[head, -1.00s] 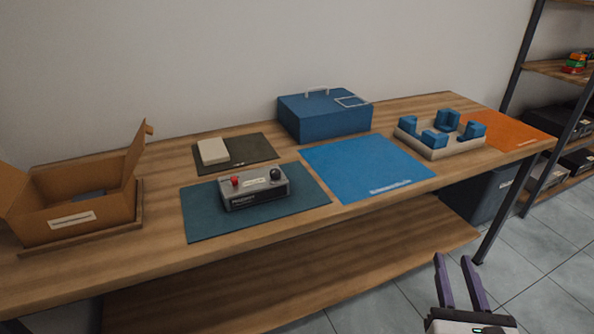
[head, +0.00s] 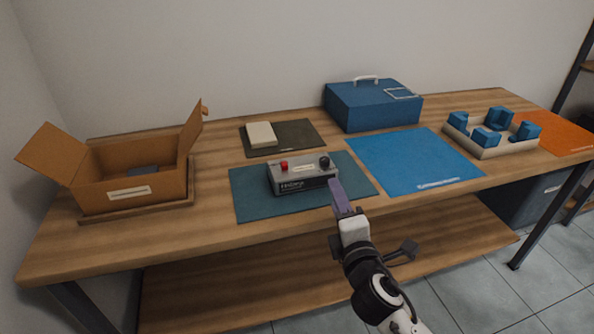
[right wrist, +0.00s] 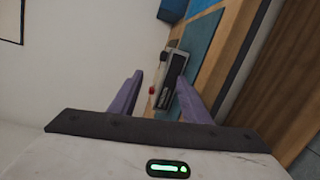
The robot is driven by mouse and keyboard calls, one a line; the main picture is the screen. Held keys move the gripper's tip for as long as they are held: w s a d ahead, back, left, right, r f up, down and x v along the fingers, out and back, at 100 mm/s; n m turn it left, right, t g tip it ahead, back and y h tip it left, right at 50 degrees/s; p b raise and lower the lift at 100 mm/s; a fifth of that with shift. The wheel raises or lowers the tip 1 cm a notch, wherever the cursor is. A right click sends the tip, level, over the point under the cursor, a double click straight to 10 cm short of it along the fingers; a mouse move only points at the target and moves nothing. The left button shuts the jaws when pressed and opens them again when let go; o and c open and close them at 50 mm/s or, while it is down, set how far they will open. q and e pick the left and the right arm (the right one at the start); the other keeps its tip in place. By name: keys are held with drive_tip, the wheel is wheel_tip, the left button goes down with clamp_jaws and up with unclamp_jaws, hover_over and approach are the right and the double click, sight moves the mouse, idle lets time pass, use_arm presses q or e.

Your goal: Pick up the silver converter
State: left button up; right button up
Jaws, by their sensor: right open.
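The silver converter (head: 302,176) is a small grey box with a red knob and a black knob on top. It sits on the dark teal mat (head: 250,207) on the wooden table. My right gripper (head: 341,196) is in front of the converter's right end, near the mat's front edge, and hides a little of it. In the right wrist view the gripper (right wrist: 160,95) is open and empty, with the converter (right wrist: 172,80) beyond and between its purple fingers, partly behind the right one. I cannot tell the exact gap. My left gripper is not in view.
An open cardboard box (head: 128,194) stands at the left. A beige block (head: 261,134) lies on a dark mat behind the converter. A blue case (head: 372,106), a blue mat (head: 415,157) and a holder with blue blocks (head: 492,134) are to the right.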

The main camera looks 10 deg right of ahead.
sight(326, 162)
drive_tip(key=w+m, duration=0.1)
drive_tip(key=m, duration=0.4)
drive_tip(key=w+m+g, duration=0.1)
drive_tip(key=m, duration=0.4)
drive_tip(key=w+r+m+p, duration=0.1)
drive_tip(key=m, duration=0.4)
drive_tip(key=shift+w+d+m+h, duration=0.15)
drive_tip(key=shift+m+h, duration=0.25)
drive_tip(key=m, duration=0.2)
drive_tip(key=w+m, duration=0.1)
drive_tip(key=m, duration=0.1)
drive_tip(key=shift+m+g, duration=0.3)
drive_tip(key=x, duration=0.4)
drive_tip(key=shift+w+f, duration=0.1)
drive_tip(key=shift+w, duration=0.1)
drive_tip(key=x, duration=0.4)
drive_tip(key=shift+w+d, duration=0.35)
drive_tip(key=shift+w, duration=0.55)
clamp_jaws()
